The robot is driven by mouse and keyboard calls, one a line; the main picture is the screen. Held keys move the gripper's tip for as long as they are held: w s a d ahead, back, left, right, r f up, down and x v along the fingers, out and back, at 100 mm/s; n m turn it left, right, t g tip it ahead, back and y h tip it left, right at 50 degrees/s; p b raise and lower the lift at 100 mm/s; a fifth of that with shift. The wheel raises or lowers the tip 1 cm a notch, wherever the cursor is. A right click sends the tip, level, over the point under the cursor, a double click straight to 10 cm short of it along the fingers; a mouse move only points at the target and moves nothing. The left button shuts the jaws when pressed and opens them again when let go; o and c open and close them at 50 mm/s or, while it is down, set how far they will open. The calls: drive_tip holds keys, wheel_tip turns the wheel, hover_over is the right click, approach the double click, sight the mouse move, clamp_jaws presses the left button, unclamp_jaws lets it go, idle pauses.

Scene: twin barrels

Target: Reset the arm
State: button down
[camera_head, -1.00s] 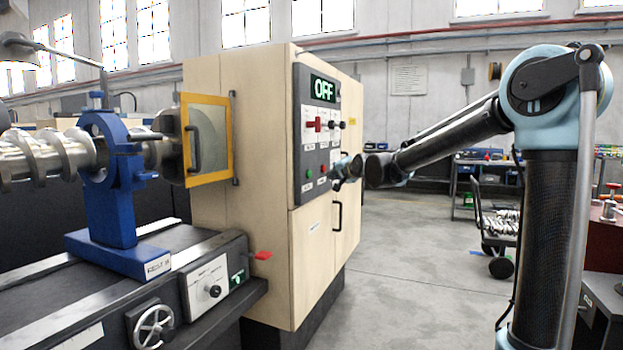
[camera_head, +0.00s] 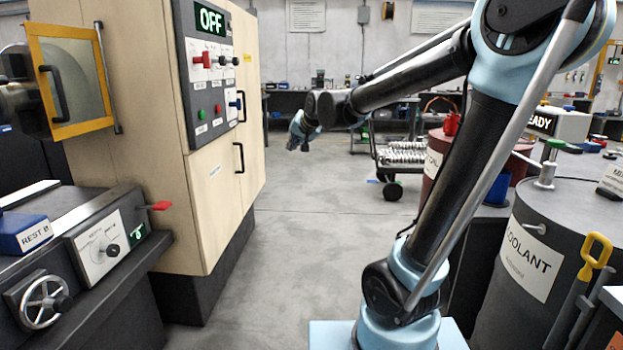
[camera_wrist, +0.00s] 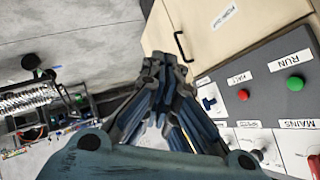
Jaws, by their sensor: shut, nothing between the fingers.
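My arm rises at the right of the head view and reaches left, and my gripper (camera_head: 304,134) hangs at its end, apart from the control cabinet. In the wrist view my gripper (camera_wrist: 163,68) is shut and empty, its fingers together. The wooden cabinet (camera_head: 215,215) carries a grey control panel (camera_head: 209,75) with a lit OFF display (camera_head: 210,20), a red lever, a blue switch and green and red buttons. In the wrist view the panel (camera_wrist: 247,108) shows its RUN button and HALT button to the right of my fingers.
A lathe bed with a handwheel (camera_head: 45,302) is at left, beside a yellow-framed guard (camera_head: 72,77). A coolant barrel (camera_head: 537,265) and a reddish barrel (camera_head: 434,160) are at right. A cart (camera_head: 400,155) stands behind. Grey floor (camera_head: 290,240) between is clear.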

drive_tip(key=s+d+f+g+h, duration=0.1)
drive_tip(key=s+d+f+g, duration=0.1)
drive_tip(key=s+d+f, duration=0.5)
drive_tip(key=s+d+f+n+g+h, duration=0.1)
drive_tip(key=s+d+f+g+h, duration=0.1)
drive_tip(key=s+d+f, duration=0.6)
drive_tip(key=s+d+f+n+g+h, duration=0.1)
drive_tip(key=s+d+f, duration=0.7)
drive_tip(key=s, duration=1)
drive_tip(key=d+g+h, duration=0.1)
drive_tip(key=d+g, duration=0.1)
drive_tip(key=shift+d, duration=0.35)
